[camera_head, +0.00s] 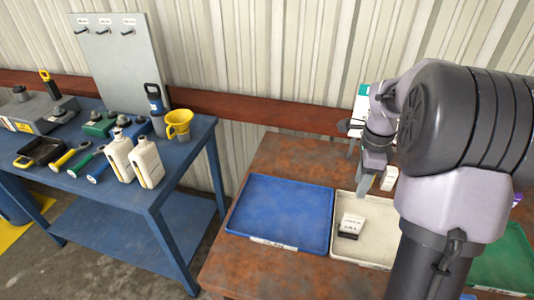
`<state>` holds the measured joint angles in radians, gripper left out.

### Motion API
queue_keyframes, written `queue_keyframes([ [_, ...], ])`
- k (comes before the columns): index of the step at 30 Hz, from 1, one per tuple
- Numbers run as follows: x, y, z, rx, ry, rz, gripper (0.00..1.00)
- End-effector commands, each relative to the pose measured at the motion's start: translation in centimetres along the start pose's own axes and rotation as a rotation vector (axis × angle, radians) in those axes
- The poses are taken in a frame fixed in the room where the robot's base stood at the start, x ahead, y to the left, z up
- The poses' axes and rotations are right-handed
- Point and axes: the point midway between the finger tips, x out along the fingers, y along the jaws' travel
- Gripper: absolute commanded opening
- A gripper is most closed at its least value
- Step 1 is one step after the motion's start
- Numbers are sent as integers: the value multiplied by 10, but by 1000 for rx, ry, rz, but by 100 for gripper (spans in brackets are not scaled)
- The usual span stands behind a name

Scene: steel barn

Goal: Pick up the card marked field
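My gripper (370,181) points down over the back of the white tray (376,262) on the rust-brown table. Its fingers are small and partly merge with the wrist, so I cannot tell if they are open or shut. A small white block-like piece with dark print and a dark lower edge (351,226) lies in the white tray, in front of my gripper and apart from it. Another small white piece (389,178) shows just right of my gripper; I cannot tell if they touch. No print is readable, so I cannot tell which piece is the card marked field.
A blue tray (285,182) lies left of the white one, and a green tray (508,262) at right, partly behind my arm. A blue bench (172,182) at left holds white bottles, a yellow jug (179,123) and tools. A grey hook board (121,70) stands behind it.

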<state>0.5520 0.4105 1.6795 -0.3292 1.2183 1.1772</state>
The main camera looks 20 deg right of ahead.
Motion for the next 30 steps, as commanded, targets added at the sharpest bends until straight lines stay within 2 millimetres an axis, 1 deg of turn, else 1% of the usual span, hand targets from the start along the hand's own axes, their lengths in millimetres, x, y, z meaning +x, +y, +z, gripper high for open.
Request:
queue_keyframes([
  [1,4,-4,-7,36,4,10,40],
  [2,7,-5,-10,50,5,15,40],
  [5,11,-6,-11,60,7,17,40],
  [6,16,-5,-10,59,6,17,40],
  [8,31,-5,-10,58,5,19,40],
  [12,77,-4,-10,56,5,20,40],
  [15,105,-4,-10,54,6,19,40],
  [18,123,-4,-10,54,5,17,40],
  [23,136,-4,-11,54,5,16,40],
  [25,145,-6,-13,54,5,16,40],
  [30,180,-10,-18,52,5,17,40],
])
